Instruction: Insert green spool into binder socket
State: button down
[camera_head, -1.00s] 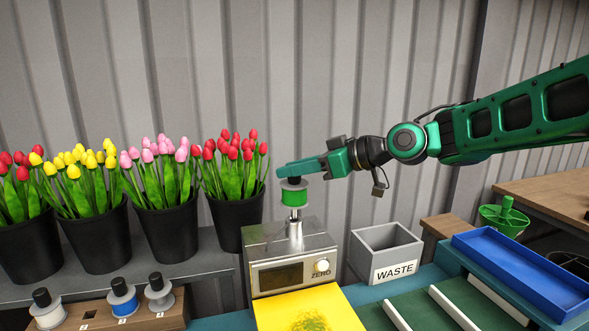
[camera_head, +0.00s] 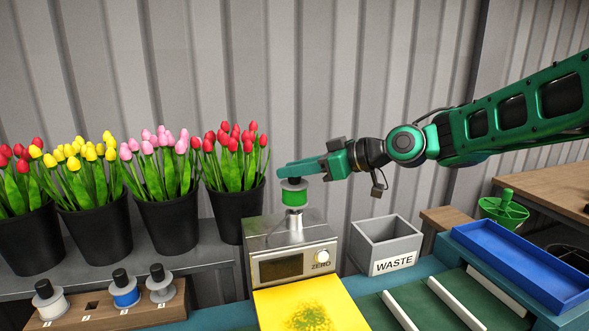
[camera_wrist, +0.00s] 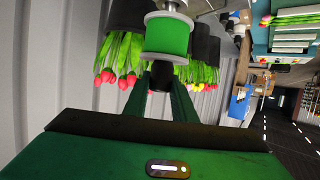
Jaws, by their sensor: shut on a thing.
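The green spool (camera_head: 294,197) has pale flanges and a black knob on top. My gripper (camera_head: 291,180) is shut on that knob and holds the spool upright. The binder (camera_head: 292,262) is a grey metal box with a dial marked ZERO and a silver socket post (camera_head: 294,220) on top. The spool is right over the post, its lower flange at the post's top; I cannot tell whether it is seated. In the wrist view the green spool (camera_wrist: 167,37) shows beyond the fingers, with the knob (camera_wrist: 162,75) between them.
A wooden rack (camera_head: 110,310) at the lower left holds white, blue and grey spools, with one empty slot. Tulip pots (camera_head: 240,212) stand behind. A WASTE box (camera_head: 385,245) is right of the binder, then a blue tray (camera_head: 520,265). A yellow pad (camera_head: 312,308) lies in front.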

jog(key=shift+f, duration=0.7)
jog(key=c, duration=1.4)
grip_release()
jog(key=shift+r, duration=2.5)
